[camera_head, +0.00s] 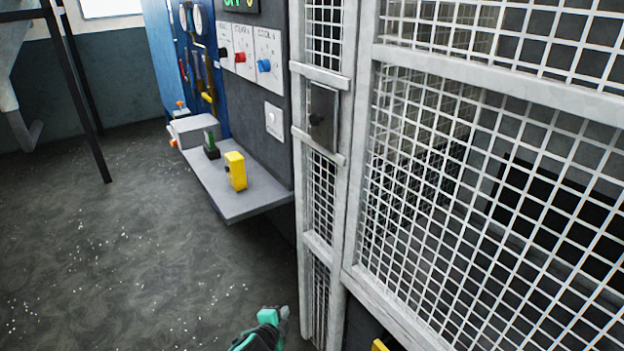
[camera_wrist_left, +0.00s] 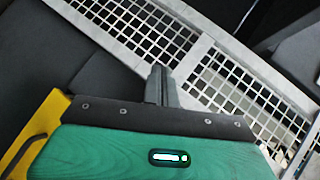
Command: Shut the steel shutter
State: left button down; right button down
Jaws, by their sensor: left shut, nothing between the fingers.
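A large white-framed steel mesh panel (camera_head: 395,308), likely the shutter, fills the right of the head view. A dark opening shows behind its mesh. A narrower mesh strip (camera_head: 319,248) stands to its left. My left gripper (camera_head: 283,313) is low at the bottom of the head view, left of the panel's lower corner. In the left wrist view its fingers (camera_wrist_left: 160,84) are together and empty, in front of a white mesh frame (camera_wrist_left: 192,58). I cannot tell whether they touch it. My right gripper is not in view.
A yellow part (camera_wrist_left: 38,135) shows at the left of the wrist view. A grey shelf (camera_head: 235,206) juts from the wall, holding a yellow device (camera_head: 236,171). A control panel (camera_head: 250,50) with knobs is above it. The floor at left is open.

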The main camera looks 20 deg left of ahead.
pick_arm(q)
jog(key=w+d+r+m+t+p, duration=0.1)
jog(key=w+r+m+t, duration=0.15)
jog(key=r, duration=0.65)
jog(key=w+d+r+m+t, duration=0.1)
jog(key=w+r, duration=0.2)
jog(key=r, duration=0.6)
jog(key=m+t+h+p, duration=0.2)
jog(key=m+t+h, duration=0.1)
jog(key=m+t, duration=0.25)
send_near(322, 120)
jog(key=s+d+f, duration=0.2)
jog(key=s+f, duration=0.1)
jog(key=s, duration=0.5)
jog(key=shift+g, duration=0.3)
jog(key=w+r+p, duration=0.1)
jog(key=w, duration=0.3)
jog(key=w+a+r+p, duration=0.1)
jog(key=w+r+p, duration=0.1)
jog(key=w, duration=0.1)
jog(key=w+r+p, duration=0.2)
jog(key=w, duration=0.2)
jog(key=shift+w+a, duration=0.2)
jog(key=shift+w, duration=0.15)
jog(key=shift+f, duration=0.1)
jog(key=shift+w, duration=0.1)
